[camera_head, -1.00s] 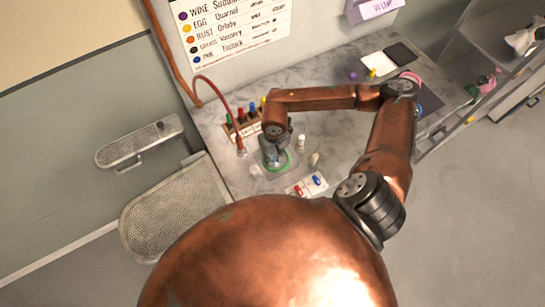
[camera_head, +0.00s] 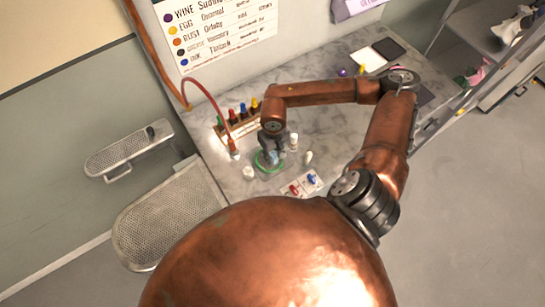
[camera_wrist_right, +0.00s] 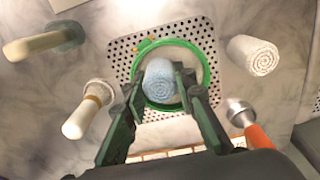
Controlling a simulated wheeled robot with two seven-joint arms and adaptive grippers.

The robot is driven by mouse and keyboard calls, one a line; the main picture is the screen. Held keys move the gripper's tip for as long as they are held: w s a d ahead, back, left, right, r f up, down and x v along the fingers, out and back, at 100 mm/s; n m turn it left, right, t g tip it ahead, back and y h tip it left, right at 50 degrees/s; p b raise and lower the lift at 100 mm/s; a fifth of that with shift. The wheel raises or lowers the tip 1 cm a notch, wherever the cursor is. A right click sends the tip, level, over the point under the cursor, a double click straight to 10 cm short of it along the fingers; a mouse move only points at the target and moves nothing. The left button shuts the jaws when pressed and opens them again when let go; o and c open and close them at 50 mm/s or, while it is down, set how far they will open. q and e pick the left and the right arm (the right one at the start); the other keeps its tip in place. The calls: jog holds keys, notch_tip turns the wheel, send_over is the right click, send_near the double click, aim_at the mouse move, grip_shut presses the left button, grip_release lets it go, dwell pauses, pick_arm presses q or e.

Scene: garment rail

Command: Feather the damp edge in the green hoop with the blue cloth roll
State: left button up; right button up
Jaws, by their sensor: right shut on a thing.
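The green hoop (camera_wrist_right: 212,62) lies around pale fabric on a perforated plate in the right wrist view. It also shows on the marble counter in the head view (camera_head: 262,168). My right gripper (camera_wrist_right: 164,100) is shut on the blue cloth roll (camera_wrist_right: 160,76), which stands over the inside of the hoop. In the head view my right gripper (camera_head: 271,148) points down at the hoop and hides part of it. I cannot tell whether the roll touches the fabric, and no damp edge is clear. My left gripper is not in view.
A white rolled cloth (camera_wrist_right: 254,55) lies right of the hoop, and two pale-handled tools lie left of it. A red hose with a metal nozzle (camera_head: 234,152) stands close by. A rack of coloured bottles (camera_head: 240,122) is behind; a card with red and blue items (camera_head: 302,184) is in front.

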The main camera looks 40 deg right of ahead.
jog(key=shift+w+d+f, duration=0.1)
jog(key=shift+w+d, duration=0.15)
jog(key=shift+d, duration=0.05)
jog(key=shift+b, duration=0.3)
jog(key=shift+w+d+f+b, duration=0.15)
jog(key=shift+w+d+b, duration=0.05)
jog(key=shift+w+b, duration=0.2)
jog(key=shift+w+d+r+p, duration=0.1)
jog(key=shift+r+p, duration=0.25)
jog(key=shift+r, duration=0.4)
jog(key=shift+r+p, duration=1.15)
jog(key=shift+r, duration=1.75)
jog(key=shift+f, duration=0.15)
